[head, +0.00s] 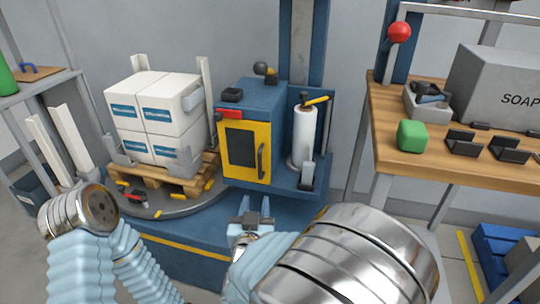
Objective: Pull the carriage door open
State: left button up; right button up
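The carriage door (237,150) is a yellow panel with a dark window, on the front of the blue carriage (268,95). It looks shut. A dark upright handle (261,160) is on its right side. My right gripper (255,208) is below the door and nearer to me, apart from the handle. Its two fingers point up and away with a gap between them, and nothing shows in it. My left arm comes in at the lower left, but I do not see its gripper fingers.
White boxes (150,135) stand on a wooden pallet (150,172) on a round turntable (180,204) left of the carriage. A white film roll (302,132) stands right of the door. A wooden bench (385,120) with a green block (411,136) is at the right.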

aim_at(259, 161)
jog(key=shift+t, duration=0.3)
jog(key=w, duration=0.4)
jog(key=w+d+r, duration=0.1)
jog(key=w, duration=0.3)
jog(key=w+r, duration=0.1)
jog(key=w, duration=0.4)
jog(key=shift+w+d+r+p, duration=0.1)
jog(key=shift+d+r+p, duration=0.05)
jog(key=shift+r+p, duration=0.15)
grip_shut()
